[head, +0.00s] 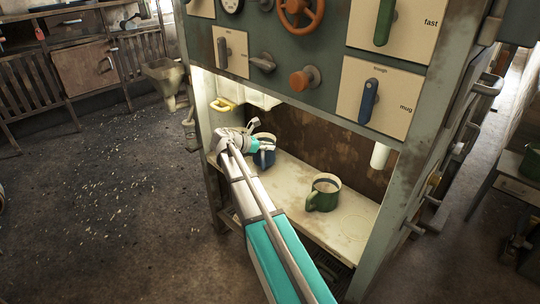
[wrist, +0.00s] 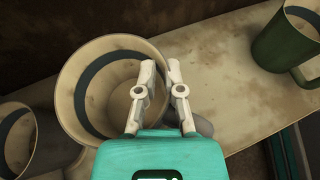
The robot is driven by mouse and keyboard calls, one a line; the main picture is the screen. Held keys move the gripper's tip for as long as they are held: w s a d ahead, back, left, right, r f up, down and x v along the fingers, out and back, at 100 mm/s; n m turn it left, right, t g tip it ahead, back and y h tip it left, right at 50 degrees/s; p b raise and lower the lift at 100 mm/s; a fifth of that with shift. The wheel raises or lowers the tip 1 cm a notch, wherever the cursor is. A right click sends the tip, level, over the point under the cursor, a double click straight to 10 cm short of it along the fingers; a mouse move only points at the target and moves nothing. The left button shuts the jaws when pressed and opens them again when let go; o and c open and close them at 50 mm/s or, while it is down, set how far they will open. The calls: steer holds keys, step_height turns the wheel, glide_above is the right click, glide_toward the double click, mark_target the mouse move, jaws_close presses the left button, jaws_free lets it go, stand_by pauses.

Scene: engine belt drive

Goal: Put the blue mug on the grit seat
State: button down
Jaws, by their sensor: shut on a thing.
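The blue mug (head: 265,158) is at the back left of the lit shelf in the head view, partly hidden by my gripper (head: 257,146). In the wrist view a mug with a cream inside and a dark band (wrist: 82,88) lies under my gripper (wrist: 162,72). One finger is inside its rim and the other outside, so the jaws are shut on its wall. I cannot tell whether its base touches the shelf. No label for the grit seat is readable. A faint ring outline marks the shelf's right part.
A green mug (head: 323,192) stands mid-shelf, right of the held mug. Another cream-lined vessel (wrist: 18,138) is at the lower left in the wrist view. The shelf (head: 345,228) has free room at the right. A control panel (head: 290,55) overhangs it, and posts flank the opening.

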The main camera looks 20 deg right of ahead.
mark_target(273, 154)
steer(key=shift+w+d+f+b, duration=0.25)
steer(key=shift+w+f+b, duration=0.05)
steer(key=shift+f+b, duration=0.3)
step_height(273, 154, down, 3)
steer(key=b, duration=0.3)
steer(key=shift+r, duration=0.1)
steer(key=c, duration=0.7)
jaws_free()
